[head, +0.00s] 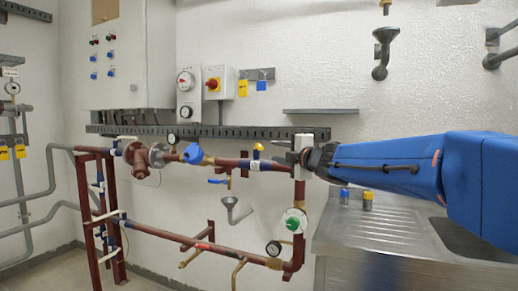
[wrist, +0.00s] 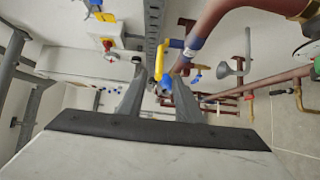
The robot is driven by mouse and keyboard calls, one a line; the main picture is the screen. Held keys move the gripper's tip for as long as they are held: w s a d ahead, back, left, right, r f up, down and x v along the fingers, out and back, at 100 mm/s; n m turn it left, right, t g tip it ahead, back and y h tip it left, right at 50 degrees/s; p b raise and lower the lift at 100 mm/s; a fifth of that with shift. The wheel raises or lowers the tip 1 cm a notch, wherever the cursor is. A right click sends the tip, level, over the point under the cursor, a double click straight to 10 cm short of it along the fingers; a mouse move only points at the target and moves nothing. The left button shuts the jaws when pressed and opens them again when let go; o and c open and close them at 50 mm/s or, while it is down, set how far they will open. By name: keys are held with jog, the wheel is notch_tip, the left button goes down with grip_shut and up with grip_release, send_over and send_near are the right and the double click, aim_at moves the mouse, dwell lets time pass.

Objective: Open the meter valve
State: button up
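My gripper (head: 282,150) points left along the upper red pipe (head: 228,162) in the head view. In the wrist view my gripper (wrist: 158,76) is open, its two grey fingers apart. A small valve with a yellow handle (head: 258,147) sits on that pipe just left of the fingertips. In the wrist view the yellow handle (wrist: 160,62) shows between and just beyond the fingertips; I cannot tell whether they touch it. No label shows which valve is the meter valve. A round blue fitting (head: 193,154) and a blue-handled valve (head: 222,181) are farther left.
A grey perforated rail (head: 220,132) runs along the wall just above the pipe. Below are a lower red pipe (head: 185,240), gauges and a green-and-white round fitting (head: 294,221). A steel sink (head: 400,220) stands at the right, under my arm.

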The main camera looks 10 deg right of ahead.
aim_at(259, 147)
jog(key=x, duration=1.3)
jog(key=shift+w+f, duration=0.1)
jog(key=shift+w, duration=0.15)
grip_shut()
